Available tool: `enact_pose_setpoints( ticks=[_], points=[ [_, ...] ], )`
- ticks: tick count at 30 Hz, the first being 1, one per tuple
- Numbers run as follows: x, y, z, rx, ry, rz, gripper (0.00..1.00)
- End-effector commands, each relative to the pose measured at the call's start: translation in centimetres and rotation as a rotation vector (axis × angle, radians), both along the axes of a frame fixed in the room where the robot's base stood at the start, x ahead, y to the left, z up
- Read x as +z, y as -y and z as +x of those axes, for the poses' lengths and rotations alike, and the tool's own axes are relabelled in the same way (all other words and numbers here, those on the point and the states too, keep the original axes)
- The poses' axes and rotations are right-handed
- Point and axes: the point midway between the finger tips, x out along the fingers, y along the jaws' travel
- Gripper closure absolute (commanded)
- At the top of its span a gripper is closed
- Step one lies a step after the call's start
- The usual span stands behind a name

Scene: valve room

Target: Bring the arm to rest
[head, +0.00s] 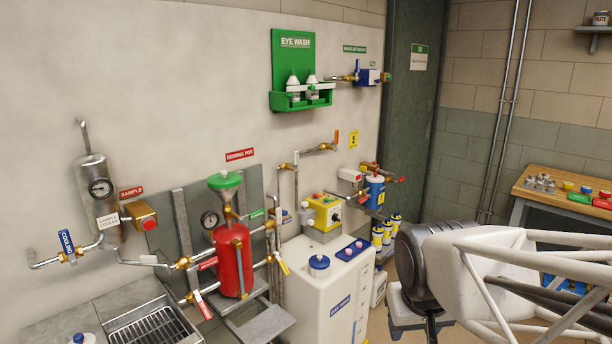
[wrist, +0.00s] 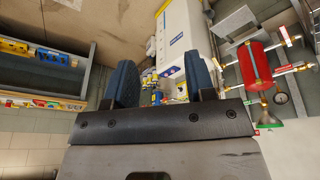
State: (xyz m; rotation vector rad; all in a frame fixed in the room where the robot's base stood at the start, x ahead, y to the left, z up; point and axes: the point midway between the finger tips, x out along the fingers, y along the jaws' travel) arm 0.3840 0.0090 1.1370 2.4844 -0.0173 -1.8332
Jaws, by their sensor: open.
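My gripper (wrist: 162,82) shows in the wrist view with its two dark blue fingers well apart. Nothing is between the fingers, and they touch nothing that I can see. In the head view my arm (head: 480,265), with a black joint and a white lattice frame, reaches in from the lower right. It stands in front of the floor, to the right of the white tank (head: 325,290). The fingertips cannot be made out in the head view. The wrist view is turned, with the white tank (wrist: 185,35) and the red dosing pot (wrist: 253,64) beyond the fingers.
The red dosing pot (head: 232,262) with its pipes and valves stands left of the tank. A sink with a drain grate (head: 150,330) is at lower left. A green eye wash station (head: 292,75) hangs above. A wooden bench (head: 535,188) with coloured items stands right, behind my arm.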

Motion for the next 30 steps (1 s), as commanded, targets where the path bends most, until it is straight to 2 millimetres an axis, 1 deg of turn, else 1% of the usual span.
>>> enact_pose_setpoints(
  ticks=[1,3,6,10,15,30],
  points=[
    [0.1,0.4,-1.3,-0.01,-0.009,0.006,0.5],
    [0.2,0.7,-2.9,-0.021,-0.025,0.016,0.5],
    [0.2,1.0,-4.8,-0.034,-0.044,0.029,0.5],
    [0.2,1.2,-6.3,-0.043,-0.059,0.039,0.5],
    [0.1,1.3,-6.9,-0.046,-0.067,0.045,0.5],
    [0.1,1.3,-6.9,-0.046,-0.067,0.044,0.5]
  ],
)
